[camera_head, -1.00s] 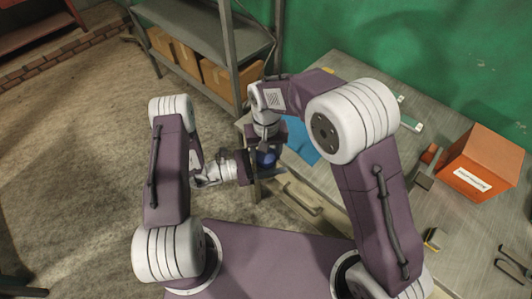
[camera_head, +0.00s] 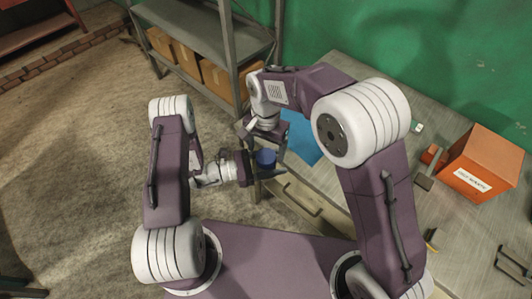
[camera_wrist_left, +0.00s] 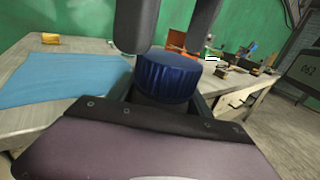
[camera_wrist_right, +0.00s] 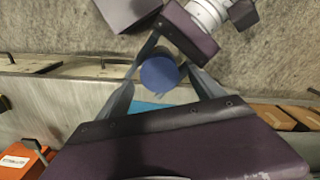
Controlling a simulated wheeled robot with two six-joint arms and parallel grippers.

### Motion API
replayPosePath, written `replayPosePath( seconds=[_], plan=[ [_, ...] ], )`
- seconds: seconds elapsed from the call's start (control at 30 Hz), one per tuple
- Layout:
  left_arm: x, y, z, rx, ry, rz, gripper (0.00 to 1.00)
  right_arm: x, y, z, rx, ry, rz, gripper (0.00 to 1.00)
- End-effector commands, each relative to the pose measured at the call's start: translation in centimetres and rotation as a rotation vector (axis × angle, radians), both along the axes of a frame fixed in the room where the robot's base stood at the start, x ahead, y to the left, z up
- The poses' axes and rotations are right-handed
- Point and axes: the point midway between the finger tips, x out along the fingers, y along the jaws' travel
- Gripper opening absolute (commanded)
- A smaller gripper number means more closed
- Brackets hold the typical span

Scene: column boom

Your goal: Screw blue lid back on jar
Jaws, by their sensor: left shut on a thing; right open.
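The blue lid (camera_head: 266,157) sits on top of the jar, upright, in front of the bench edge. In the left wrist view the ribbed lid (camera_wrist_left: 168,76) is whole; the jar below it is mostly hidden. My left gripper (camera_head: 262,172) is shut on the jar from the left side. My right gripper (camera_head: 268,148) comes from above and is open. In the right wrist view the lid's round top (camera_wrist_right: 160,74) lies between its spread fingers, with gaps to both. The left wrist view shows the right fingers above the lid. Whether the lid is seated tightly I cannot tell.
A blue mat (camera_head: 302,140) lies on the grey bench (camera_head: 345,70). An orange box (camera_head: 483,165) stands on the bench at right, with small tools near it. A metal shelf (camera_head: 205,35) with cardboard boxes stands behind. Bench drawers are close beside the jar.

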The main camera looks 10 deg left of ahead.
Motion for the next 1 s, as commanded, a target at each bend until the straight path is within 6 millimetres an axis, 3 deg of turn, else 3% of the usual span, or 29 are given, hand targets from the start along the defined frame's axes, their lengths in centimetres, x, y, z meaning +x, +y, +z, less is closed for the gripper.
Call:
replayPosePath(
  seconds=[0.13,0.37,0.43,0.53,0.8,1.0],
  plan=[
    [0.0,0.0,0.0,-0.001,0.0,0.0,0.0,0.0,0.0,1.4,0.0,0.0,0.0,0.77],
    [0.0,0.0,0.0,-0.001,0.0,0.0,0.0,0.0,0.0,1.5,-0.001,0.0,0.0,0.77],
    [0.0,0.0,0.0,-0.001,0.0,0.0,0.0,0.0,0.0,1.5,-0.001,0.0,0.004,0.64],
    [0.0,0.0,0.0,-0.001,0.0,0.0,0.0,-0.1,-0.1,1.5,-0.002,0.003,0.085,0.64],
    [0.0,0.0,0.1,-0.001,0.0,0.0,0.0,-0.5,-0.4,2.4,-0.008,0.03,0.805,0.64],
    [0.0,0.0,0.0,-0.001,0.0,0.0,0.0,-0.4,-0.3,3.8,0.0,0.027,1.212,0.64]
  ],
)
